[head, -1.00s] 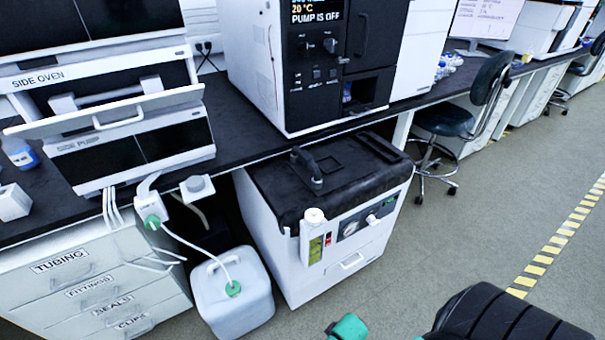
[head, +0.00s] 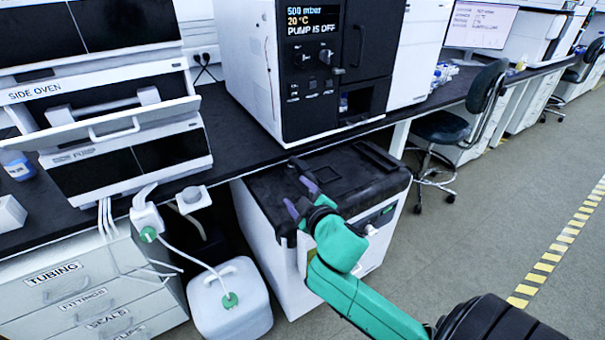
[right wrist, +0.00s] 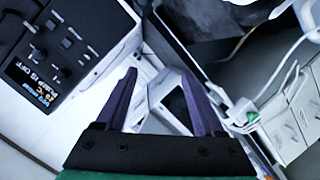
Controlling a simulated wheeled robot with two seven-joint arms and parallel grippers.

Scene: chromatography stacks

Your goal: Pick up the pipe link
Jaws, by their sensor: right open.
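No part is marked as the pipe link, so I cannot tell for certain which piece it is. A pale bar with blocky white ends (head: 105,105) lies behind the lowered flap of the side oven. The right wrist view shows nothing held between the fingers (right wrist: 163,98). My left gripper is not in view.
The black-topped white cabinet (head: 262,235) stands under the bench edge (head: 240,150). The pump unit (head: 250,75) is above it, the side oven (head: 130,150) to the left. A white canister (head: 235,300) with a hose stands on the floor. A chair (head: 440,125) is at right.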

